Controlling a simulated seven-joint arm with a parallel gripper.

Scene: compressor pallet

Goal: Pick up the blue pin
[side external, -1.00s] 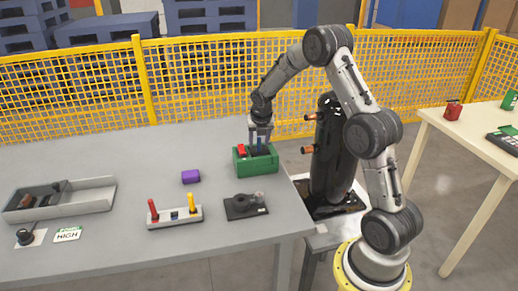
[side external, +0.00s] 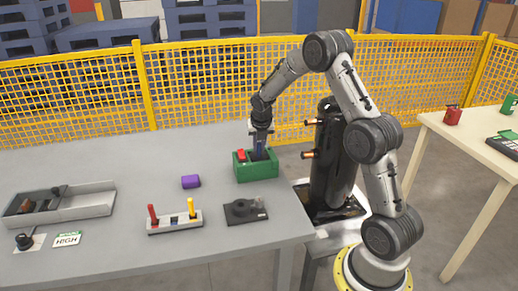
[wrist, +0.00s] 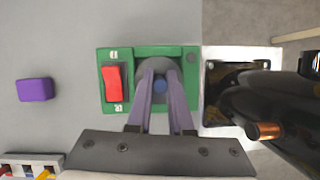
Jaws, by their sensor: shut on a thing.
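The green box (side external: 256,172) with a red rocker switch (side external: 241,155) stands at the table's right end. It also shows in the wrist view (wrist: 190,80), where the switch (wrist: 112,84) is left of my fingers. My gripper (side external: 260,152) points down over the box, right of the switch. How far the pin stands out of the box is hidden by the fingers.
A pale rack (side external: 175,224) holds a red pin (side external: 152,214) and a yellow pin (side external: 191,208). A purple block (side external: 191,181) and a black fixture (side external: 244,211) lie near the box. A black compressor (side external: 330,155) with copper stubs stands close on the right. A grey tray (side external: 85,203) is at left.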

